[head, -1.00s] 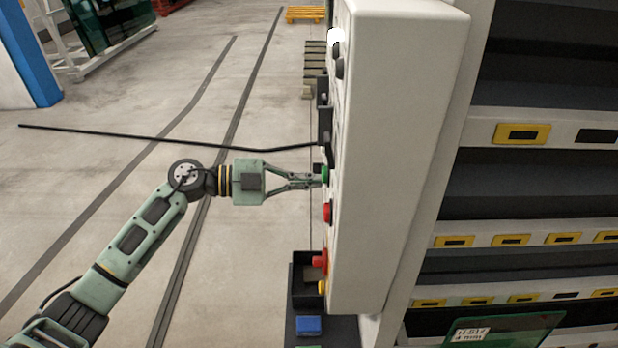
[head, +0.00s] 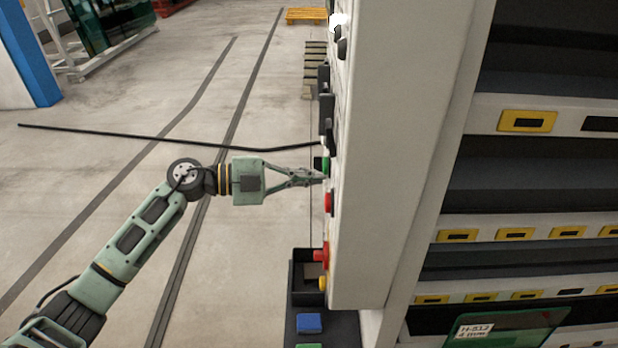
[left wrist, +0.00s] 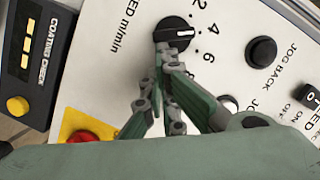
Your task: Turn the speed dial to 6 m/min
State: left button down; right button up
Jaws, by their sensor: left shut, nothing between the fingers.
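In the head view the left gripper (head: 318,178) reaches the face of the control box (head: 385,150), seen edge-on. My right gripper is not in view.
The green button (head: 325,164), red button (head: 329,203), red mushroom button (head: 322,254) and yellow button (head: 323,284) stick out of the box face. A coating-check device (left wrist: 35,60) lies left of the panel. Open floor lies left of the box.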

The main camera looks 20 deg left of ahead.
pick_arm(q)
jog(key=f+m+b, duration=0.1)
jog(key=b, duration=0.1)
jog(key=m+b, duration=0.2)
jog(key=f+m+t+b, duration=0.1)
jog(key=b, duration=0.1)
jog(key=shift+w+a+f+h+b, duration=0.1)
jog(key=shift+w+f+h+b, duration=0.1)
jog(key=shift+f+h+b, duration=0.15)
jog(key=shift+f, duration=0.2)
dwell(0.4)
